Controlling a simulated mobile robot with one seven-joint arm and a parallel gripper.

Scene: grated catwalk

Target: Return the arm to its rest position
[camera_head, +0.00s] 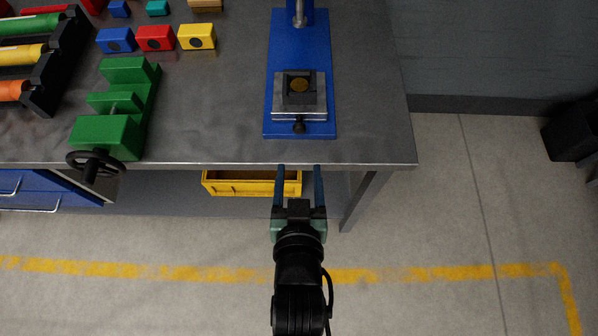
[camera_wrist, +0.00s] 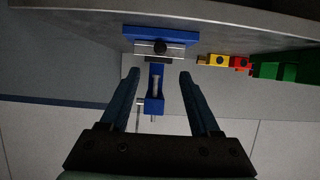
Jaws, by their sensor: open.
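My gripper (camera_head: 299,186) is open and empty, with its two blue fingers apart. In the head view it is just in front of the workbench's (camera_head: 370,120) front edge, below the blue press (camera_head: 302,60) in the picture. My black arm reaches up from the bottom of that view. In the wrist view the gripper (camera_wrist: 160,85) shows both fingers spread, with the blue press (camera_wrist: 155,88) seen between and beyond them. Nothing is between the fingertips that I can see touching them.
A green vise (camera_head: 115,110) with a black handwheel is at the bench's front left. A yellow bin (camera_head: 250,184) is below the bench edge.

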